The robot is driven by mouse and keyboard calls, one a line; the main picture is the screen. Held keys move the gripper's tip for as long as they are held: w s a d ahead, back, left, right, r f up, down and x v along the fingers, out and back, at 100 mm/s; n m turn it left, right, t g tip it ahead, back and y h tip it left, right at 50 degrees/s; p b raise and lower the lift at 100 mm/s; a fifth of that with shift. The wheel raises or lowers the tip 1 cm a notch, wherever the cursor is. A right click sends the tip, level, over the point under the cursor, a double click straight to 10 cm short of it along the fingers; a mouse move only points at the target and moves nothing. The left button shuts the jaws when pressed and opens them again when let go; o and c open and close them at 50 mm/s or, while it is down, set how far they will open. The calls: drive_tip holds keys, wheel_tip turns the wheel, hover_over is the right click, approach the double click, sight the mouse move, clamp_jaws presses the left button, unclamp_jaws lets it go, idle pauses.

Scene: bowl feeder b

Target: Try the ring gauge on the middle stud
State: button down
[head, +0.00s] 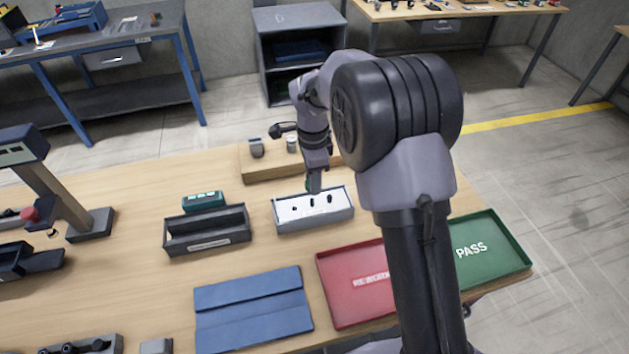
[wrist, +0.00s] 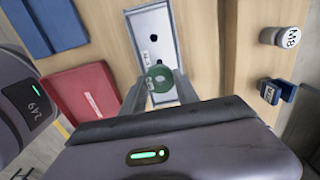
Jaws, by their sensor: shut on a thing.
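The white stud block (head: 316,218) stands near the middle of the bench, with several dark studs or holes in a row on its top. The middle one (head: 312,203) shows in the head view. My gripper (head: 314,187) points down at the block's far side. In the wrist view my gripper (wrist: 165,86) is shut on the green ring gauge (wrist: 159,78), a flat disc with a small centre hole. The ring is over the white block (wrist: 150,20); two dark spots show beyond it. The stud beneath the ring is hidden, and I cannot tell whether they touch.
A red REWORK tray (head: 341,292) and a green PASS tray (head: 494,262) lie in front and right. A dark open bin (head: 190,242) stands left of the block, a blue mat (head: 252,308) in front. A wooden riser (head: 262,172) stands behind. A white-topped M8 piece (wrist: 288,37) is nearby.

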sight(312, 199)
drive_tip(key=shift+a, duration=0.25)
wheel_tip(312, 199, down, 4)
drive_tip(key=b, duration=0.3)
drive_tip(key=shift+d+f+b, duration=0.1)
drive_tip(key=shift+f+b, duration=0.1)
drive_tip(key=shift+b, duration=0.1)
drive_tip(key=shift+f+b, duration=1.2)
drive_tip(key=shift+f, duration=0.3)
idle(1.3)
drive_tip(key=shift+r, duration=0.1)
idle(1.0)
drive_tip(key=shift+r+p, duration=2.2)
drive_tip(key=shift+r, duration=0.8)
